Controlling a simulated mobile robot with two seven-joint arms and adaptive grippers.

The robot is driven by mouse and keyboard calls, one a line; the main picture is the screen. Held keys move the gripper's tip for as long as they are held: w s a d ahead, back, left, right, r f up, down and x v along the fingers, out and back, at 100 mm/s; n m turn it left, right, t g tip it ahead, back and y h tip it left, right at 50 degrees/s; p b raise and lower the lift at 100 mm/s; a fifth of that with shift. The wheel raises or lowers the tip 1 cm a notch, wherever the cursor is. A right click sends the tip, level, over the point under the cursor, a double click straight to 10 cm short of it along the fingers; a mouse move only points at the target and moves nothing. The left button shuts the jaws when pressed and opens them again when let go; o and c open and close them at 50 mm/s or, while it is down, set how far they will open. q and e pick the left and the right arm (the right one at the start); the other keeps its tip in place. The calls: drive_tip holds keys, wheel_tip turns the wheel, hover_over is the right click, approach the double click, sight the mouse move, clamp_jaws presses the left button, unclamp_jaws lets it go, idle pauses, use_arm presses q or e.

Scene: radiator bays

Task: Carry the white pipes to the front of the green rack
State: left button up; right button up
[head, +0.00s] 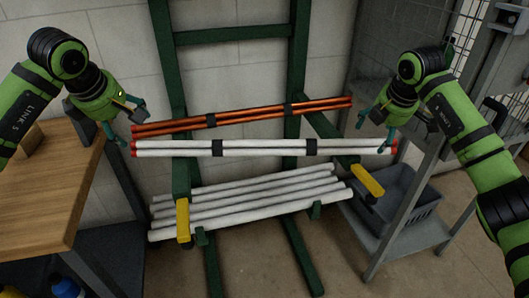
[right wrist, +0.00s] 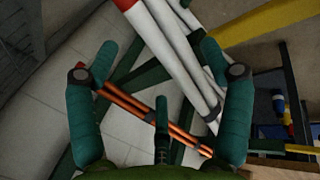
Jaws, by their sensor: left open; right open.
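A bundle of white pipes (head: 265,148) with red ends and two black bands lies across the upper arms of the green rack (head: 166,100). My left gripper (head: 126,116) is open, just above and left of the bundle's left end. My right gripper (head: 372,133) is open at the bundle's right end; contact is unclear. In the right wrist view, the white bundle (right wrist: 170,50) with its red end passes between or beyond the open fingers (right wrist: 158,52).
An orange-brown banded bundle (head: 245,115) lies behind the white one on the upper arms. A wooden workbench (head: 50,190) stands at left. A grey cart (head: 415,230) with a dark bin (head: 408,196) stands at right. The floor between shows free room.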

drive_tip(key=v, duration=0.7)
drive_tip(key=shift+s+r, duration=0.2)
drive_tip(key=shift+r, duration=0.05)
drive_tip(key=shift+f, duration=0.1)
